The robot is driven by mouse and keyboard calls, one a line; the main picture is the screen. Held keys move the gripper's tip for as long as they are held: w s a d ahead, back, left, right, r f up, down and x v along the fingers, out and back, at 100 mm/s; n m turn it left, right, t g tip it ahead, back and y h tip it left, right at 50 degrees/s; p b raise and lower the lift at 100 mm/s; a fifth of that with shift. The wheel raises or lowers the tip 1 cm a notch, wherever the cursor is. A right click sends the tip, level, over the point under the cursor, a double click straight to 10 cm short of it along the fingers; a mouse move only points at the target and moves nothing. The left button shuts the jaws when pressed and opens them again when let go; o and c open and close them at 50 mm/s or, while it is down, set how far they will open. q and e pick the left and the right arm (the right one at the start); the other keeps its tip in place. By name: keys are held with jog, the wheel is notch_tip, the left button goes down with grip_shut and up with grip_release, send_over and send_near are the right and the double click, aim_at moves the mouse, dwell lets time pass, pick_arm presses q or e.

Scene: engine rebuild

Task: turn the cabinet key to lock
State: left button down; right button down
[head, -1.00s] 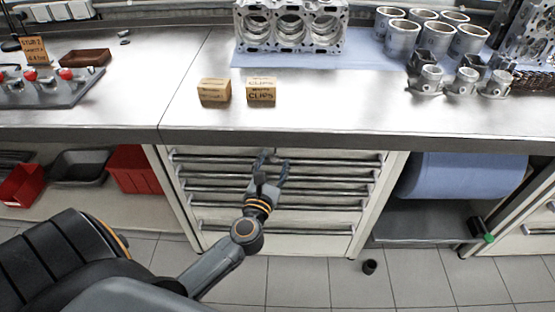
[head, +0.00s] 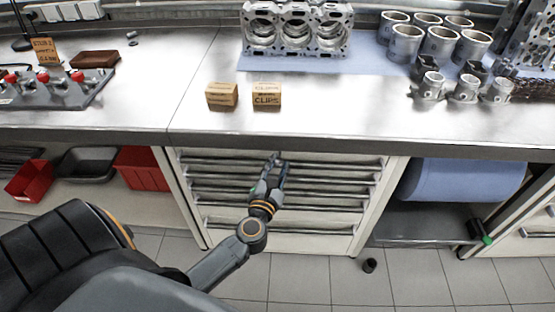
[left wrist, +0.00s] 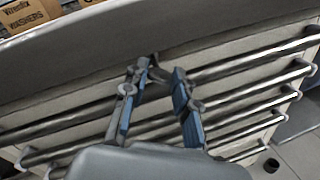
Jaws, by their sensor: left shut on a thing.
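The white drawer cabinet (head: 190,207) stands under the metal workbench, its drawers shut and fitted with long metal bar handles. My left gripper (head: 277,158) reaches up to the top of the cabinet front, just under the bench edge. In the left wrist view its fingertips (left wrist: 150,72) close together at the upper cabinet front, above the top bar handle. The cabinet key is hidden between the fingertips, so I cannot make out its shape or angle. My right gripper is not in view.
An engine block (head: 296,30) and several cylinder liners are farther back. A blue roll (head: 460,180) is right of the cabinet and red bins (head: 140,168) are left.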

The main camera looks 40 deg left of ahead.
pick_arm(q)
jog(key=m+p, duration=0.2)
jog(key=p, duration=0.1)
jog(key=m+g+p, duration=0.1)
jog(key=m+p, duration=0.1)
jog(key=p, duration=0.2)
jog(key=m+g+p, duration=0.1)
jog(key=m+p, duration=0.2)
jog(key=p, duration=0.1)
jog(key=shift+d+r+y, duration=0.1)
jog(key=shift+r+y, duration=0.2)
jog(key=shift+r, duration=0.1)
jog(key=m+p, duration=0.2)
jog(key=shift+w+f+p, duration=0.1)
jog(key=shift+p, duration=0.2)
jog(key=shift+f+m+g+y+p, duration=0.1)
jog(key=shift+m+g+y+p, duration=0.25)
jog(key=shift+m, duration=0.25)
jog(key=c, duration=1)
grip_release()
jog(key=shift+f, duration=0.1)
jog(key=shift+c, duration=0.2)
